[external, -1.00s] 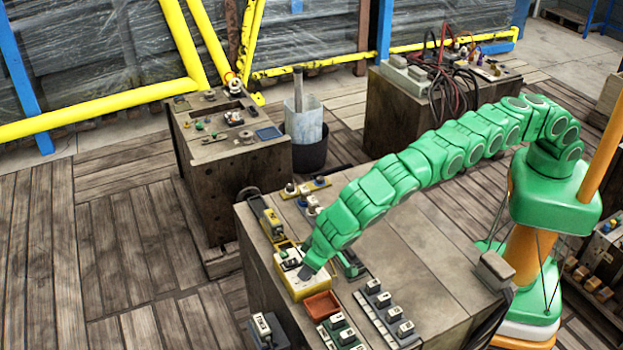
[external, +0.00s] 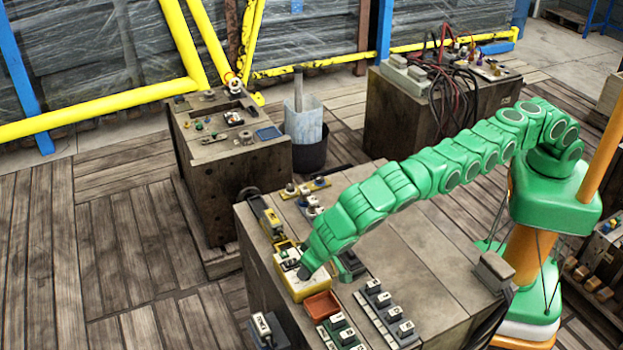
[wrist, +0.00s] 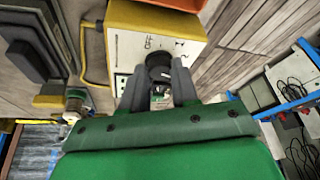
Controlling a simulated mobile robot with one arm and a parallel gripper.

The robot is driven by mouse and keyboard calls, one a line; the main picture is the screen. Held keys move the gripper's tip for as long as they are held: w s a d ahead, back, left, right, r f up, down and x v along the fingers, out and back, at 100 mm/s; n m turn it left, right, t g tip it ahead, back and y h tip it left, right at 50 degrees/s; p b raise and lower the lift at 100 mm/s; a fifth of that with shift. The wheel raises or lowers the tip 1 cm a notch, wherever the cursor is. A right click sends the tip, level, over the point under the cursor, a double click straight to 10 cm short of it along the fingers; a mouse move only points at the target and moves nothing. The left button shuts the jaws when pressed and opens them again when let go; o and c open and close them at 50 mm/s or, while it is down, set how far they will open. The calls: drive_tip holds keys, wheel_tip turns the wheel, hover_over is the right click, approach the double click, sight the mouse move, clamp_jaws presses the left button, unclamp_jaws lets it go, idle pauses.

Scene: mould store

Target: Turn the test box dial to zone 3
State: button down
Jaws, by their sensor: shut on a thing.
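The test box is a yellow box with a white top face (external: 311,292), near the left edge of the bench in the external view. In the wrist view its yellow side and white marked face (wrist: 130,47) are at the top centre. The dial (wrist: 158,59) is a dark round knob on that face. My gripper (wrist: 158,74) has its two grey fingers shut on the dial, one on each side. In the external view my gripper (external: 304,272) is down at the box's top and covers the dial. The dial's pointer and the zone it shows cannot be read.
A red-orange tray (external: 322,305) lies right in front of the box. Rows of grey switch blocks (external: 383,305) stand to its right. A yellow device (external: 269,222) is behind the box.

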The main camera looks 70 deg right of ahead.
drive_tip(key=shift+f, duration=0.1)
drive_tip(key=c, duration=0.8)
unclamp_jaws()
drive_tip(key=shift+c, duration=0.2)
drive_tip(key=shift+r, duration=0.2)
drive_tip(key=shift+v, duration=1)
drive_tip(key=v, duration=0.5)
drive_tip(key=shift+s+r, duration=0.15)
drive_tip(key=shift+r, duration=0.1)
